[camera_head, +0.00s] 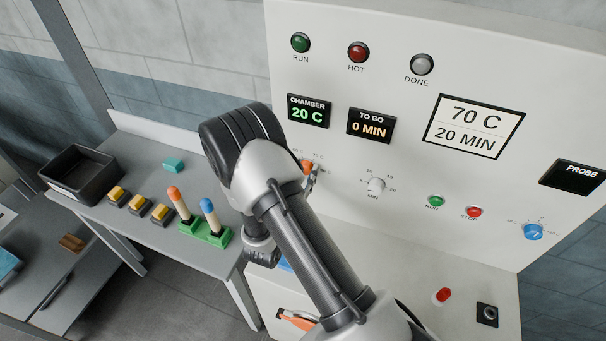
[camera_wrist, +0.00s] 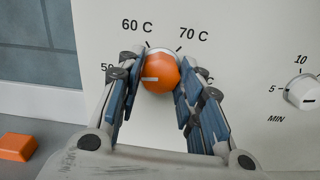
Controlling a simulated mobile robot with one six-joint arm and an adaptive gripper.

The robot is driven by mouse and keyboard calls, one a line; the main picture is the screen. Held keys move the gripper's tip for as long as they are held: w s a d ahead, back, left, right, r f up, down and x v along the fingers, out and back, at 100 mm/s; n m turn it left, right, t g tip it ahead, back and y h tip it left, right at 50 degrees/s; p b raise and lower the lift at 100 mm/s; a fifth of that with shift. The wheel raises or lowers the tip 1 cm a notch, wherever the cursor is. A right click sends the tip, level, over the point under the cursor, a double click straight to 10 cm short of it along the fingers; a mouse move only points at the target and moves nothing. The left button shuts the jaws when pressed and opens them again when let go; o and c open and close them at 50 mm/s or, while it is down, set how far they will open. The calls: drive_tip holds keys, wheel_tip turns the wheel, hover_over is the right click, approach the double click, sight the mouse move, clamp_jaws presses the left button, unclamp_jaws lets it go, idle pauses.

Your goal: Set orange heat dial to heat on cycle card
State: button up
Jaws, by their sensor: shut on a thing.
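The cycle card (camera_head: 473,126) reads 70 C and 20 MIN.
The white minutes dial (camera_head: 376,186) is right of the heat dial, with green and red buttons and a blue dial (camera_head: 533,232) farther right. The chamber display (camera_head: 308,111) reads 20 C. A side table at left holds a black tray (camera_head: 82,171) and coloured pieces.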

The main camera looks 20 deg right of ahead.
drive_tip(key=m+b, duration=0.4)
drive_tip(key=shift+f, duration=0.3)
drive_tip(key=m+b, duration=0.4)
drive_tip(key=b, duration=0.1)
drive_tip(key=shift+m, duration=0.3)
drive_tip(key=m+b, duration=0.3)
drive_tip(key=b, duration=0.2)
drive_tip(key=shift+m+b, duration=0.3)
drive_tip(key=m+b, duration=0.4)
drive_tip(key=b, duration=0.3)
drive_tip(key=m+b, duration=0.2)
drive_tip(key=m, duration=0.2)
drive_tip(key=shift+r, duration=0.2)
drive_tip(key=m, duration=0.5)
drive_tip(key=shift+r+m, duration=0.15)
drive_tip(key=shift+m, duration=0.15)
drive_tip(key=o, duration=1.1)
drive_tip(key=shift+c, duration=0.2)
